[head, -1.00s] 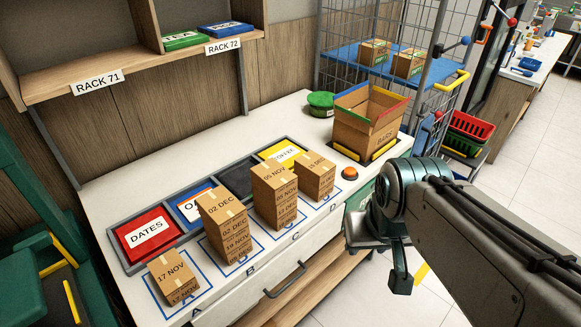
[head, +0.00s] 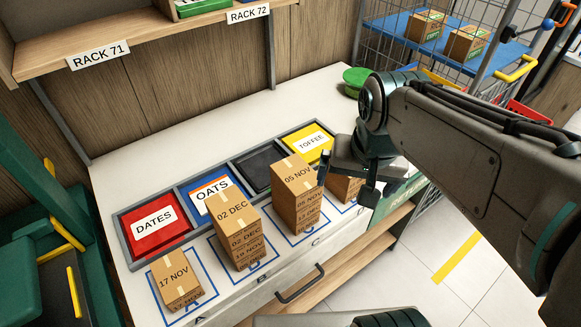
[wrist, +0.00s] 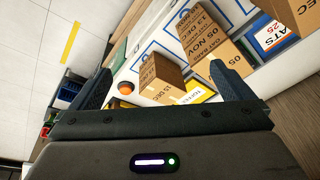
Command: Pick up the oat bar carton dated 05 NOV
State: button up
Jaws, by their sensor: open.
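The carton dated 05 NOV (head: 297,174) tops the brown stack on the third blue-outlined spot from the left. In the wrist view the 05 NOV carton (wrist: 208,48) shows beyond the right finger, with small oat bar print. My gripper (head: 345,178) is open and empty, just right of that stack in the head view. In the wrist view my gripper (wrist: 160,75) has its fingers apart, with a shorter carton (wrist: 162,80) between and beyond them. That carton (head: 346,188) is mostly hidden by my gripper in the head view.
The 02 DEC stack (head: 234,222) and 17 NOV stack (head: 173,276) stand left. Behind are bins labelled DATES (head: 154,226), OATS (head: 211,197) and TOFFEE (head: 310,142), plus a dark one (head: 257,168). An orange button (wrist: 126,88) shows.

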aim_at(296, 173)
jog(key=w+a+r+m+g, duration=0.3)
jog(key=w+a+m, duration=0.6)
jog(key=w+a, duration=0.1)
notch_tip(296, 173, down, 8)
jog(key=shift+s+a+r, duration=0.1)
jog(key=shift+s+a, duration=0.05)
jog(key=shift+f+p, duration=0.8)
jog(key=shift+f, duration=2.15)
jog(key=c, duration=0.7)
